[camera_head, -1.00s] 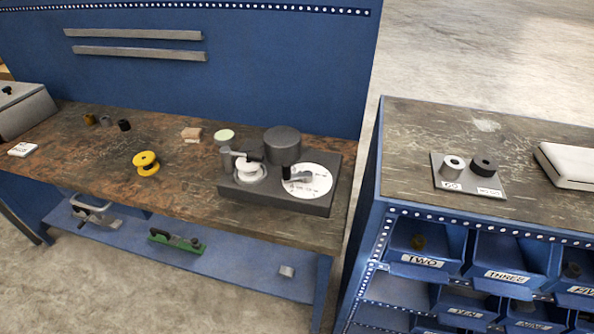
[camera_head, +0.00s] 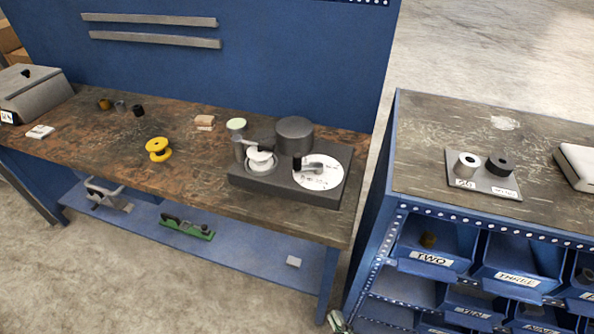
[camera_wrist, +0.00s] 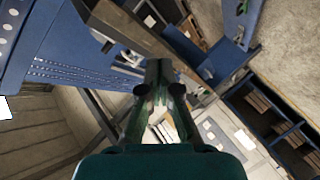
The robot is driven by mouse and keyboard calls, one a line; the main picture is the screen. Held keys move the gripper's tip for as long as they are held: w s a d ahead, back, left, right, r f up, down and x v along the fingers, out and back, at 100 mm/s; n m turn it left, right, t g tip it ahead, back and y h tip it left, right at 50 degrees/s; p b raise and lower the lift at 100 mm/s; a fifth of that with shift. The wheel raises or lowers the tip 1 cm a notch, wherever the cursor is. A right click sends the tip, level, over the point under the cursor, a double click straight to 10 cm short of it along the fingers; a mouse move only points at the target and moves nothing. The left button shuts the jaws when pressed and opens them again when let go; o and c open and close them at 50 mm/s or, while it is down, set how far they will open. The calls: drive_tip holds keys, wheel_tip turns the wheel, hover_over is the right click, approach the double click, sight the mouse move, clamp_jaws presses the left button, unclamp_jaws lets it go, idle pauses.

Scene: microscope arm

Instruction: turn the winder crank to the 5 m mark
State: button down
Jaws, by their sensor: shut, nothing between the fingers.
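The winder has a dark grey base (camera_head: 240,182) on the workbench, with a large grey cylinder (camera_head: 294,135) at its back. A white dial (camera_head: 330,178) lies on the base's right part. The grey crank (camera_head: 313,166) crosses the dial; its marks are too small to read. In the wrist view my gripper (camera_wrist: 158,68) is shut and empty, well away from the winder. A small grey-green part at the head view's bottom edge may be its tip.
A yellow spool (camera_head: 158,149) and a small wooden block (camera_head: 205,122) stand left of the winder. A blue cabinet with labelled bins (camera_head: 432,258) stands to the right, across a narrow gap. A lower shelf (camera_head: 250,256) runs under the workbench.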

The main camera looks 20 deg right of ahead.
drive_tip(key=w+a+r+n+t+h, duration=0.1)
drive_tip(key=w+r+n+h, duration=0.15)
drive_tip(key=w, duration=0.95)
drive_tip(key=n+t+h, duration=0.1)
drive_tip(key=n+h, duration=0.1)
drive_tip(key=h, duration=0.1)
approach(295, 163)
drive_tip(key=x, duration=0.7)
drive_tip(key=shift+d, duration=0.25)
drive_tip(key=shift+w+a+m+g+h, duration=0.15)
drive_tip(key=shift+w+m+h, duration=0.1)
drive_tip(key=shift+h, duration=0.3)
drive_tip(key=shift+w+a+m+g+h, duration=0.1)
drive_tip(key=shift+w+m+g+h, duration=0.1)
drive_tip(key=shift+h, duration=0.3)
